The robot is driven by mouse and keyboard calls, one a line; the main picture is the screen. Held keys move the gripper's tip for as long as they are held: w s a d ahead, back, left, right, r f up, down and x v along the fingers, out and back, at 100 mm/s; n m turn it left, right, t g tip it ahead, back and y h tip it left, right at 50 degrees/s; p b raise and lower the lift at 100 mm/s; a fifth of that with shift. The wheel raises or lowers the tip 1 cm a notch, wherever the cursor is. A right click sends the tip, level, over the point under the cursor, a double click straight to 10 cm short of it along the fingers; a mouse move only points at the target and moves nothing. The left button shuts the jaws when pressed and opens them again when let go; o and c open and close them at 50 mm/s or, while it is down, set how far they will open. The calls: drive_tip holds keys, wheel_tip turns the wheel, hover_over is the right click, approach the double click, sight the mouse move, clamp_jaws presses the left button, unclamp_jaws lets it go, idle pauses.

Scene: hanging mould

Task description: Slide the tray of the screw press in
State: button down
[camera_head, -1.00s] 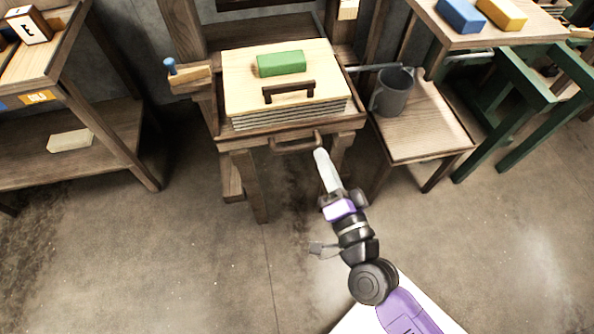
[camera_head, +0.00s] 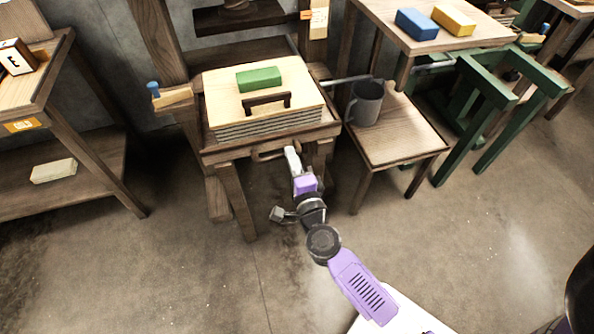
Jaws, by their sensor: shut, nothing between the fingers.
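The screw press (camera_head: 157,45) stands at the upper middle, with its dark platen (camera_head: 240,17) raised at the top. Its wooden tray (camera_head: 222,152) sits low in the frame and carries a stack of grey layers under a pale board (camera_head: 222,93). The board has a dark handle and a green block (camera_head: 258,78) on it. The tray's front handle (camera_head: 262,156) is a dark loop. My gripper (camera_head: 291,152) is shut and empty, its tips at the right end of this handle. I cannot tell whether they touch it.
A low wooden table with a grey mug (camera_head: 366,103) stands just right of the press. Blue (camera_head: 416,23) and yellow (camera_head: 453,20) blocks lie on a higher table. A shelf (camera_head: 75,187) stands at the left. The floor in front is clear.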

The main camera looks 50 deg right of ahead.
sight(283, 136)
drive_tip(key=shift+x, duration=2.3)
